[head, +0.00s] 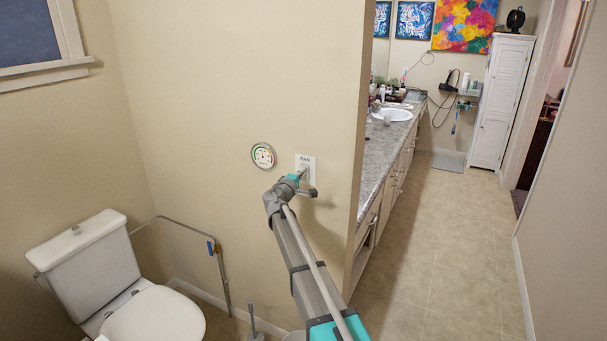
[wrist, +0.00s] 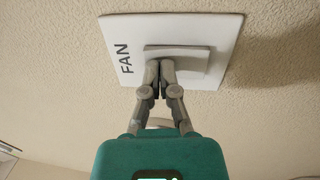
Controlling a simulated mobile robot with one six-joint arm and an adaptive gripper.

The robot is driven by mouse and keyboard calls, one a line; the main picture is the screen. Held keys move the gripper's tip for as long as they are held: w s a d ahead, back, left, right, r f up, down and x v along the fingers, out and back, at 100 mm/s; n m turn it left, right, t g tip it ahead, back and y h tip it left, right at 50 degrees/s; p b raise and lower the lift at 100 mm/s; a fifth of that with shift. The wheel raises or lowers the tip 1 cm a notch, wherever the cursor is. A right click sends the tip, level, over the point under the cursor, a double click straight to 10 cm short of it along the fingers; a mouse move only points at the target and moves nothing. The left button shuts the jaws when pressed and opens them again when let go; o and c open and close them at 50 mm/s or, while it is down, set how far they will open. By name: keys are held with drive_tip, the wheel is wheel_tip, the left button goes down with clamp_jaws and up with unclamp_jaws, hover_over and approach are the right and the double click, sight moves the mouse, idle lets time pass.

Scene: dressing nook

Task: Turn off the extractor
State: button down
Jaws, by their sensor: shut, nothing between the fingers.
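The extractor switch is a white wall plate (head: 306,161) marked FAN, on the beige wall right of a round dial gauge. In the wrist view the plate (wrist: 215,30) fills the top middle, with a raised rocker (wrist: 190,58) at its centre. My gripper (wrist: 159,68) is shut and empty, its fingertips at the lower edge of the rocker. They overlap it in the picture; I cannot tell whether they press on it. In the head view my gripper (head: 305,175) is in front of the plate and hides its lower part.
The round gauge (head: 263,155) is on the wall just left of the plate. A toilet (head: 153,315) stands at lower left, near a pipe with a blue valve (head: 211,248). The wall ends right of the plate; beyond are a counter (head: 375,150) and open tiled floor (head: 445,235).

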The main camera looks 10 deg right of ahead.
drive_tip(key=shift+a, duration=0.25)
drive_tip(key=r+p+v, duration=0.1)
drive_tip(key=r+v, duration=0.2)
drive_tip(key=v, duration=1)
drive_tip(key=shift+s+a, duration=0.25)
drive_tip(key=shift+s, duration=0.15)
